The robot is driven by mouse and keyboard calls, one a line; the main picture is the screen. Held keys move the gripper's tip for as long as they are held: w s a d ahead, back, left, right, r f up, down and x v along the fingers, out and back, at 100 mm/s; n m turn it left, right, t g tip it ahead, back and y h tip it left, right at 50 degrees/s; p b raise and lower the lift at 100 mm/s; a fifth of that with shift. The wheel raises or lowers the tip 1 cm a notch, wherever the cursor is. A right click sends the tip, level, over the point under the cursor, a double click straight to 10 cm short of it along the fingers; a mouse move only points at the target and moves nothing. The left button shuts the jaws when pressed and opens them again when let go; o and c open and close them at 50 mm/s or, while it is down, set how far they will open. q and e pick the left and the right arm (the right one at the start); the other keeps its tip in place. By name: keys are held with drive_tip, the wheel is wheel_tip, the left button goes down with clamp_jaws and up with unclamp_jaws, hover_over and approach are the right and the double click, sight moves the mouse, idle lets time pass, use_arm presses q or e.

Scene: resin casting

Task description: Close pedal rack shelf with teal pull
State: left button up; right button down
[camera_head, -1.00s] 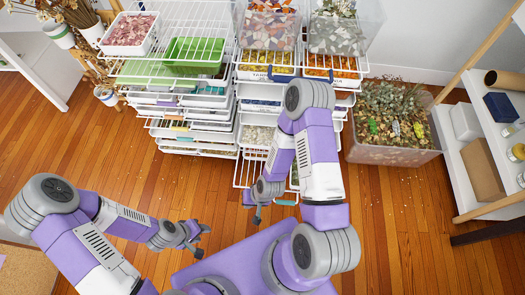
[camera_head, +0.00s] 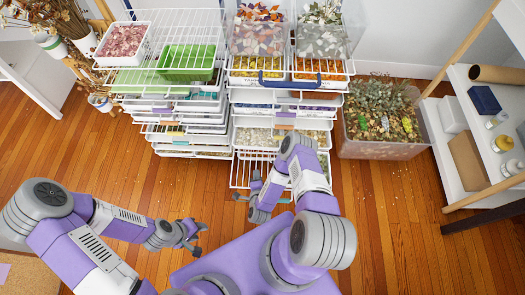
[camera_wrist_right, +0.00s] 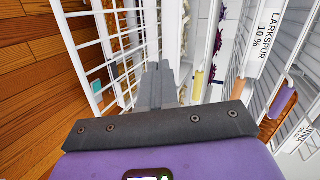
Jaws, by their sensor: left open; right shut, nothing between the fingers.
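The white wire pedal rack shelf (camera_head: 243,168) stands pulled out low at the front of the right-hand rack column. A small teal pull (camera_head: 285,201) shows at its front edge, partly hidden by my right arm; a teal tab also shows on white wire in the right wrist view (camera_wrist_right: 97,86). My right gripper (camera_head: 248,193) is at the front left part of this shelf. Its fingers are shut and empty in the right wrist view (camera_wrist_right: 160,85), close beside the wire; contact cannot be told. My left gripper (camera_head: 194,238) is open and empty above the floor, left of the purple base.
Other wire shelves with bins stick out above, including a green bin (camera_head: 187,62) and a blue handle (camera_head: 271,77). A planter box (camera_head: 380,150) stands right of the rack. A white shelf unit (camera_head: 465,110) is at far right.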

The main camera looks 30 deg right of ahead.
drive_tip(key=shift+s+d+r+m+t+h, duration=0.15)
drive_tip(key=shift+s+d+m+h, duration=0.2)
drive_tip(key=shift+m+h, duration=0.25)
drive_tip(key=shift+s+d+r+m+t+h, duration=0.15)
drive_tip(key=shift+s+d+m+h, duration=0.1)
drive_tip(key=shift+s+m+h, duration=0.3)
drive_tip(key=shift+w+d, duration=0.1)
drive_tip(key=shift+w, duration=0.05)
drive_tip(key=b, duration=0.5)
approach(263, 147)
drive_tip(key=x, duration=0.5)
drive_tip(key=shift+w+f, duration=0.1)
drive_tip(key=shift+f, duration=0.15)
use_arm(q)
drive_tip(key=shift+f, duration=2.4)
use_arm(e)
drive_tip(key=shift+w+d, duration=0.3)
drive_tip(key=shift+w, duration=0.25)
use_arm(q)
drive_tip(key=shift+r, duration=0.1)
use_arm(e)
drive_tip(key=shift+d+r, duration=0.1)
